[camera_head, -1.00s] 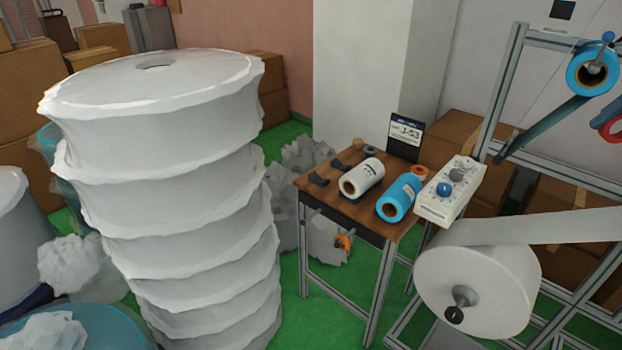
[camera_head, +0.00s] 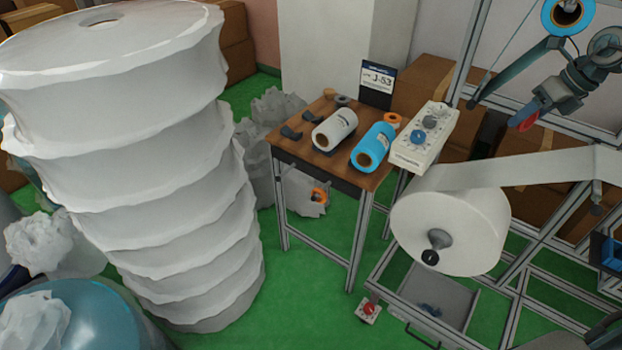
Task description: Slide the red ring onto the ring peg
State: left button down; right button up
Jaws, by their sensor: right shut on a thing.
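My right gripper (camera_head: 526,114) is at the upper right, in front of the metal frame, on an arm reaching in from the right. It is shut on the red ring (camera_head: 529,122), which shows only partly below the fingers. An orange ring (camera_head: 318,197) hangs at the front of the wooden table, on what looks like a small peg; I cannot tell if this is the ring peg. The right gripper is well to the right of it and apart from it. My left gripper is not in view.
The table (camera_head: 300,155) holds a white roll (camera_head: 334,129), a blue roll (camera_head: 374,147) and small parts. A control box (camera_head: 424,138) stands beside it. A large white roll (camera_head: 465,225) and metal frame fill the right. A tall stack (camera_head: 130,150) blocks the left. Green floor (camera_head: 310,270) is clear between.

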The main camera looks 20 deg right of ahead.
notch_tip(320, 180, down, 7)
jog(key=n, duration=0.2)
jog(key=shift+s+g, duration=0.3)
jog(key=shift+s, duration=0.1)
jog(key=shift+f, duration=0.1)
